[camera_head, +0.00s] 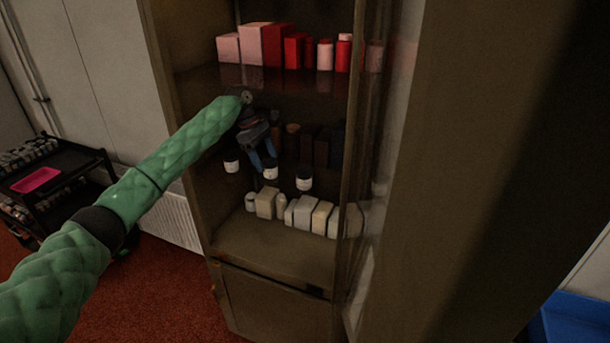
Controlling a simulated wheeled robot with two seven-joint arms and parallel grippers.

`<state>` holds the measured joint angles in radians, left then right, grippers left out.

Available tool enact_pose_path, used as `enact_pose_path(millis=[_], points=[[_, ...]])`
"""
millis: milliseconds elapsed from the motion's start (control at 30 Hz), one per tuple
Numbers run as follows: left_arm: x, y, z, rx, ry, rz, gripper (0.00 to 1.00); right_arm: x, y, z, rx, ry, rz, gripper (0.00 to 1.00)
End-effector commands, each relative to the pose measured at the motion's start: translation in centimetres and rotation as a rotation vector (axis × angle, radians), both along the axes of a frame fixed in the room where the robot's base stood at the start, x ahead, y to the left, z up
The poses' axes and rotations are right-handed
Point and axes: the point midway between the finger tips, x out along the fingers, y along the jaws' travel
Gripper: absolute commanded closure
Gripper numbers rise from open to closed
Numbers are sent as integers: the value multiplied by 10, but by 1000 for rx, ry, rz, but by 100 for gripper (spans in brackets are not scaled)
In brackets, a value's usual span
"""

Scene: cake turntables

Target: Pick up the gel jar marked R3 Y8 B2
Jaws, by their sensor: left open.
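Three dark jars with white labels stand in a row on the middle shelf of the cabinet: a left jar (231,163), a middle jar (270,172) and a right jar (304,182). The label print is too small to read, so I cannot tell which one is marked R3 Y8 B2. My left gripper (264,160) is open at the middle jar, its blue fingers pointing down and hiding the jar's upper part. I cannot tell whether they touch it. My right gripper is out of view.
Pink and red blocks (272,46) fill the top shelf. Dark brown blocks (321,148) stand behind the jars, and pale blocks (302,213) line the shelf below. The cabinet's side walls bound the space. A black cart (72,160) stands left and a blue bin (572,322) lower right.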

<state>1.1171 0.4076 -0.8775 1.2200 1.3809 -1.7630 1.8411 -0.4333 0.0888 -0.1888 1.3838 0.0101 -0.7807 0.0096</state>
Motion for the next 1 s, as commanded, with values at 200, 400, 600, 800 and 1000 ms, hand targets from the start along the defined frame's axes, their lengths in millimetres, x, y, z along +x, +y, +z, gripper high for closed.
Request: enact_pose_path(millis=[200,400,600,800,1000], points=[[-13,-32,4,-1,-1,-4,30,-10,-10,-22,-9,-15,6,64],[-25,-58,3,0,-1,-2,30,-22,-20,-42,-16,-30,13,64],[-32,-76,1,-1,0,-1,30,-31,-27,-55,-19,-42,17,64],[-36,-84,1,-1,0,-1,30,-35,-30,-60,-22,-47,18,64],[-46,-108,4,-1,-1,-3,30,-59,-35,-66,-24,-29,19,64]])
